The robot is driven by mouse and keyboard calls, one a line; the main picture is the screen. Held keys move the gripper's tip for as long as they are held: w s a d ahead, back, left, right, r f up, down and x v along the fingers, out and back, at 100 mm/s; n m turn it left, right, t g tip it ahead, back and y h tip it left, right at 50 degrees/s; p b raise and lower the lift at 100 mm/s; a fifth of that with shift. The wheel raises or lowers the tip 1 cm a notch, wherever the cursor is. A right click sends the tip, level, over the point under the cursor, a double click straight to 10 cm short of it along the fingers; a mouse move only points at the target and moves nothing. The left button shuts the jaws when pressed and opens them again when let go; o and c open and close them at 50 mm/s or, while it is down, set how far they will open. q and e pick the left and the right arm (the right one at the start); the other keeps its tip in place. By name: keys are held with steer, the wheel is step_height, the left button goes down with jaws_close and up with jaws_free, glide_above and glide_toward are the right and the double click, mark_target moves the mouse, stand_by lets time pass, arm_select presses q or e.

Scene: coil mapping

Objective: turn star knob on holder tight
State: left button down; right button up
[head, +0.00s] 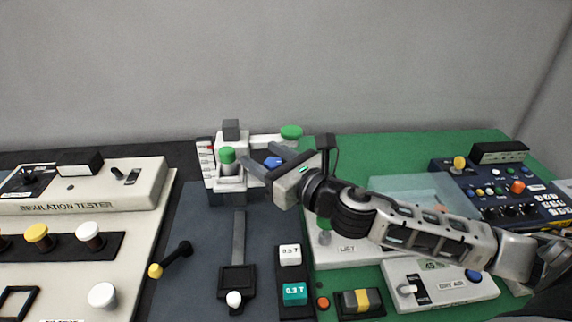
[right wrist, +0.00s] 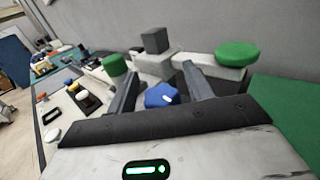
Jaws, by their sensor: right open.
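The blue star knob (head: 273,162) sits at the right side of the pale holder (head: 234,183) at the back of the dark mat. In the right wrist view the blue star knob (right wrist: 161,96) shows between the two fingers, with a white mark on it. My right gripper (head: 266,157) is open, its fingers reaching left toward the holder on either side of the knob. In the right wrist view gaps show between the knob and both fingers of the right gripper (right wrist: 160,76). My left gripper is not in view.
A green round cap (head: 291,131) and a green knob (head: 227,155) stand close to the fingers. A grey block (head: 231,130) tops the holder. The insulation tester (head: 90,188) is at left. A blue control box (head: 505,190) is at right.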

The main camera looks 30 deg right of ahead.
steer(key=v, duration=1.5)
steer(key=shift+s, duration=0.35)
